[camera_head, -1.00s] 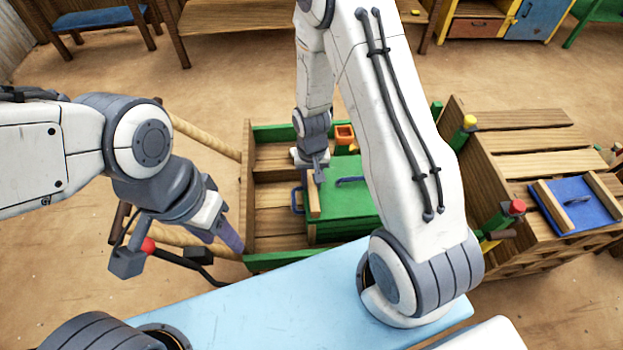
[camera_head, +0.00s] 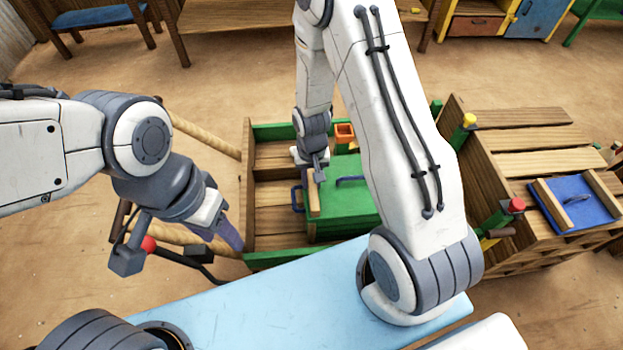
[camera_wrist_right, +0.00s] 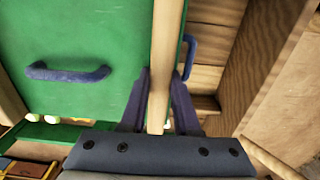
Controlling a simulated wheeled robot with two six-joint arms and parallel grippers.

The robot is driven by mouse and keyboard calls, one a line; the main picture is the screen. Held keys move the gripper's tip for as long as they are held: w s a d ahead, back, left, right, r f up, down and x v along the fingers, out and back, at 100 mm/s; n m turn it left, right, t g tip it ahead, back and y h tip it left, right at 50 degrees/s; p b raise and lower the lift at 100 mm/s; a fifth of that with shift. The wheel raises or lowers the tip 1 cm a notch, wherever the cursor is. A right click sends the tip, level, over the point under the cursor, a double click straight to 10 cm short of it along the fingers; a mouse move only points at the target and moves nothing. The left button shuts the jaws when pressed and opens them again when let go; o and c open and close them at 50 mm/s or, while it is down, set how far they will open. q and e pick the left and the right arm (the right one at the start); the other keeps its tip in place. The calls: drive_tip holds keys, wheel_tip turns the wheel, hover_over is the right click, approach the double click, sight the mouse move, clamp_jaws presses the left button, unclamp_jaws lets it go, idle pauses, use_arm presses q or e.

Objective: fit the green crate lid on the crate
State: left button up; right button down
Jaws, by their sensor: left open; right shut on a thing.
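The green lid (camera_head: 345,190) has a blue handle and a pale wooden batten (camera_head: 313,198) along its left edge. It lies over the green crate (camera_head: 322,233), whose blue side handle (camera_head: 297,198) shows at the left. My right gripper (camera_head: 318,177) is shut on the batten; in the right wrist view its fingers (camera_wrist_right: 158,105) straddle the batten, with the green lid (camera_wrist_right: 85,40) beside it. My right arm hides the lid's right part. Whether the lid is fully seated I cannot tell. My left gripper (camera_head: 228,234) is open and empty, left of the cart.
The crate stands in a slatted wooden cart (camera_head: 248,185) with green sides. An orange box (camera_head: 345,133) is behind the lid. A blue lid (camera_head: 570,203) lies on a slatted wooden stand (camera_head: 530,140) at right. A light blue surface (camera_head: 260,300) is in front.

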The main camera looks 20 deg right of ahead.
drive_tip(key=c, duration=0.6)
unclamp_jaws()
drive_tip(key=shift+o, duration=0.2)
wheel_tip(320, 180, up, 10)
drive_tip(key=r, duration=0.1)
drive_tip(key=s+a+r+n+p, duration=0.1)
drive_tip(key=s+a+r+n, duration=0.4)
drive_tip(key=s+a+r, duration=0.4)
drive_tip(key=s+a+r+n+y, duration=0.1)
drive_tip(key=s+a+r+n, duration=0.2)
drive_tip(key=s, duration=0.7)
wheel_tip(320, 180, up, 4)
drive_tip(key=shift+s+f+n+p, duration=0.25)
drive_tip(key=shift+n+p, duration=0.15)
drive_tip(key=shift+n, duration=0.8)
